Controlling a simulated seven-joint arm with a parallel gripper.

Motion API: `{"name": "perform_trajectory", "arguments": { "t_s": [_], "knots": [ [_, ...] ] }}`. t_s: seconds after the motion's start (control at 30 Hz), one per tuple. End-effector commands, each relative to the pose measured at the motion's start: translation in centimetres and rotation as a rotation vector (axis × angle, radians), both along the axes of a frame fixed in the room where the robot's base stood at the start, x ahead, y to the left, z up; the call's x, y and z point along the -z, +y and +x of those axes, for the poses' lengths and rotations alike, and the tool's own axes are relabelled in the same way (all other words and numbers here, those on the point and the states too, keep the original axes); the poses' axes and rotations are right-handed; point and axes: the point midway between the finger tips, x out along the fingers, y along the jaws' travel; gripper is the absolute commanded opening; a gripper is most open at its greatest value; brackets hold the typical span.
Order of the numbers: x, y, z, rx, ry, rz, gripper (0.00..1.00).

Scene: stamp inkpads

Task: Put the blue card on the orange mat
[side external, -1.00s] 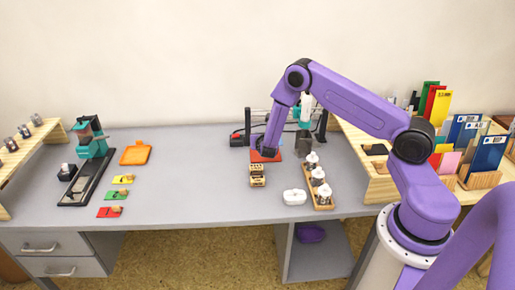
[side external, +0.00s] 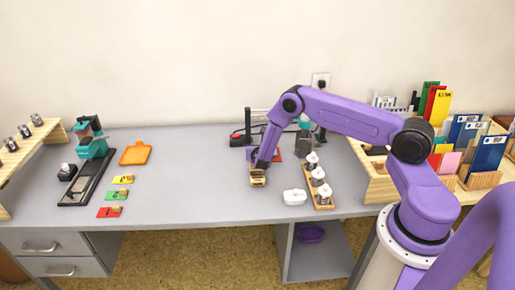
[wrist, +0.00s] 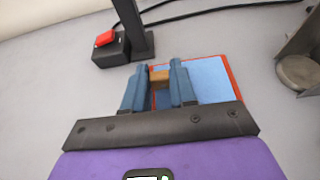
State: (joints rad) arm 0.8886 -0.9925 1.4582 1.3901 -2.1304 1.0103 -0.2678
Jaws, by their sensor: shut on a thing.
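The blue card (wrist: 208,78) shows in the wrist view lying flat, with a small wooden knob at its left side. A red-edged square (wrist: 228,72) borders it; part of this red square (side external: 279,156) shows behind my arm in the side view. My gripper (wrist: 160,77) is shut on the wooden knob, one finger on each side. The fingers hide part of the card. I cannot tell whether the card is lifted.
Green, yellow (side external: 113,195) and red (side external: 110,212) cards lie in front of the mat. A teal press (side external: 92,145) stands left. A wooden block (side external: 257,178), white dish (side external: 294,197) and bottle rack (side external: 323,192) stand near my arm. The middle desk is clear.

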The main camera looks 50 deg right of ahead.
Motion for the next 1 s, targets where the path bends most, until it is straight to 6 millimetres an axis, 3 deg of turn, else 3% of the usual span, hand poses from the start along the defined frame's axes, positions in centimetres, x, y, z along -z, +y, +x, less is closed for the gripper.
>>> {"name": "perform_trajectory", "arguments": {
  "t_s": [0.63, 0.67, 0.7, 1.0],
  "knots": [
    [1.5, 0.2, -0.2, -0.003, 0.008, 0.004, 0.00],
    [1.5, 0.2, -0.2, -0.004, 0.009, 0.004, 0.36],
    [1.6, 0.2, -0.2, -0.004, 0.011, 0.004, 0.49],
    [1.7, 0.3, -0.3, -0.005, 0.015, 0.004, 0.52]
  ]
}}
